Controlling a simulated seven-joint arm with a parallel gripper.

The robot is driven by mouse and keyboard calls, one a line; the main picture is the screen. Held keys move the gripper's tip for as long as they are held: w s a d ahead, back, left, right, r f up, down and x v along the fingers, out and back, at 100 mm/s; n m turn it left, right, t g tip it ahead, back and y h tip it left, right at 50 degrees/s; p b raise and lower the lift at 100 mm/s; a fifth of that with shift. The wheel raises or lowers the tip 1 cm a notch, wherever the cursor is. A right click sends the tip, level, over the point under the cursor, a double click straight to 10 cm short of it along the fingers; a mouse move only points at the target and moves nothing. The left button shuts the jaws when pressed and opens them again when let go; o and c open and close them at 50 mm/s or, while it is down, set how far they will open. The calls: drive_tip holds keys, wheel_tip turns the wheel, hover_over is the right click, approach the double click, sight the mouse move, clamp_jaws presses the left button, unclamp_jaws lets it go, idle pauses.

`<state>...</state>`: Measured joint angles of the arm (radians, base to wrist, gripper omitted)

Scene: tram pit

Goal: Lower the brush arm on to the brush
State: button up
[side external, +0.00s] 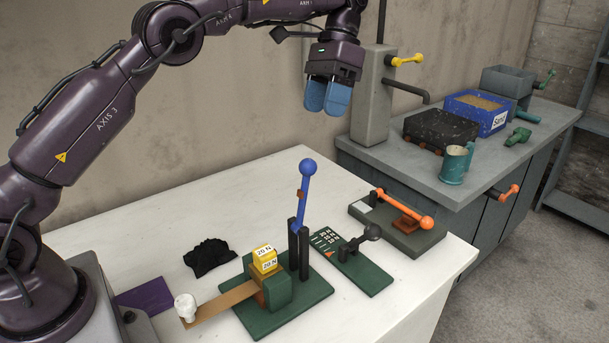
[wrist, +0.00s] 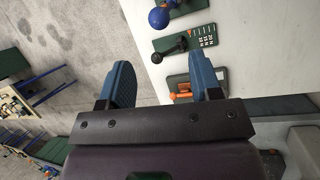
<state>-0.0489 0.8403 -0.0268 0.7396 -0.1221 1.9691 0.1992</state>
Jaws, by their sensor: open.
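The blue lever (side external: 304,197) with a ball knob, which looks like the brush arm, stands nearly upright between two dark posts on a green base (side external: 262,323). A small orange-brown piece is on the lever. The wrist view shows the blue ball knob (wrist: 158,18) at the top edge. My gripper (side external: 327,97) is open and empty, blue fingers down, high above the table and apart from the lever; its fingers (wrist: 162,82) also show in the wrist view.
Right of the lever are a green plate with a dark-knobbed lever (side external: 372,232) and a base with an orange-handled lever (side external: 419,221). A black cloth (side external: 209,256) lies left. A grey bench (side external: 400,170) with a black tray (side external: 440,130) and blue sand bin (side external: 477,112) stands behind right.

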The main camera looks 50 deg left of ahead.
sight(308, 163)
drive_tip(key=x, duration=1.3)
drive_tip(key=shift+s+a, duration=0.1)
drive_tip(key=shift+s, duration=0.2)
drive_tip(key=shift+r, duration=0.1)
clamp_jaws()
drive_tip(key=shift+s+f+m+t, duration=0.15)
drive_tip(key=shift+s+f+t, duration=0.25)
drive_tip(key=shift+s+t, duration=1.05)
drive_tip(key=shift+s+f+m+t, duration=0.1)
drive_tip(key=shift+s+f+t, duration=0.3)
drive_tip(key=shift+s+t, duration=1.05)
drive_tip(key=shift+s+f+m+t, duration=0.15)
drive_tip(key=shift+s+f+t, duration=0.25)
drive_tip(key=shift+s+t, duration=1)
drive_tip(key=shift+w+t, duration=0.15)
drive_tip(key=shift+t, duration=0.15)
